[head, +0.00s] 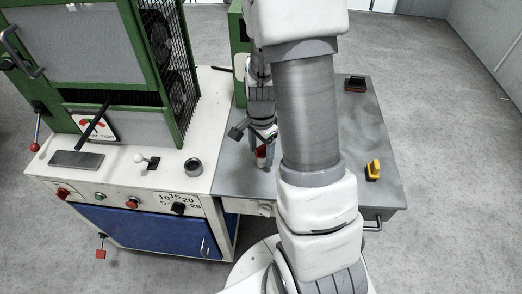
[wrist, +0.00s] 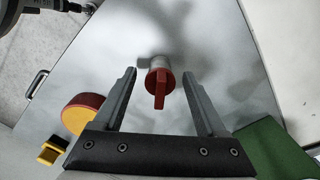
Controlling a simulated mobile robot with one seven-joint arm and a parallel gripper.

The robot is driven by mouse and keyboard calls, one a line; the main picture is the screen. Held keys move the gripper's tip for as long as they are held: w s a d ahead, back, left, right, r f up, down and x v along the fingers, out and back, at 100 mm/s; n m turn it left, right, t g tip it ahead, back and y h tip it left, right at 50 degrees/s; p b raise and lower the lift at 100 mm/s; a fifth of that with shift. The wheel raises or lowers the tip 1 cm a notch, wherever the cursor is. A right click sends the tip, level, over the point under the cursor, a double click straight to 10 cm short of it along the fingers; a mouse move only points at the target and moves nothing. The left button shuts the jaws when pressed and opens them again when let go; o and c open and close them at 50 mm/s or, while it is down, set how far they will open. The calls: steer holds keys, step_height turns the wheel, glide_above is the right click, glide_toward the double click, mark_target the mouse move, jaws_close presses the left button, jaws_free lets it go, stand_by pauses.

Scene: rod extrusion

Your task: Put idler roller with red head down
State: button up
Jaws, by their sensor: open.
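The idler roller with the red head (wrist: 160,84) is in the wrist view, between my two open fingers with gaps on both sides. Its red head has a raised bar, and a pale grey cylindrical part shows behind it. In the head view the red head (head: 262,152) shows small beside my arm, at the grey table. My gripper (wrist: 162,74) is open around the roller; in the head view my gripper (head: 262,138) is partly hidden by my arm. The roller appears to stand on the grey table (head: 230,178), but its base is hard to see.
A round red-and-yellow object (wrist: 82,113) lies beside my left finger. A yellow piece (head: 373,170) and a dark orange-brown piece (head: 355,83) sit on the table's right side. A green machine (head: 100,60) and white control cabinet (head: 120,170) stand left.

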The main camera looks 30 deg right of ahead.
step_height(320, 180, up, 12)
steer(key=p, duration=0.2)
steer(key=s+a+r+n+t, duration=0.2)
steer(key=s+a+r+n, duration=0.3)
steer(key=r+n, duration=0.3)
steer(key=s+a+r+n+t, duration=0.3)
steer(key=s+a+r+n, duration=0.2)
steer(key=s+r+n, duration=0.2)
steer(key=shift+s+a+r+n+t, duration=0.15)
steer(key=shift+a+r+n+t, duration=0.2)
steer(key=shift+r, duration=0.5)
steer(key=shift+d, duration=0.2)
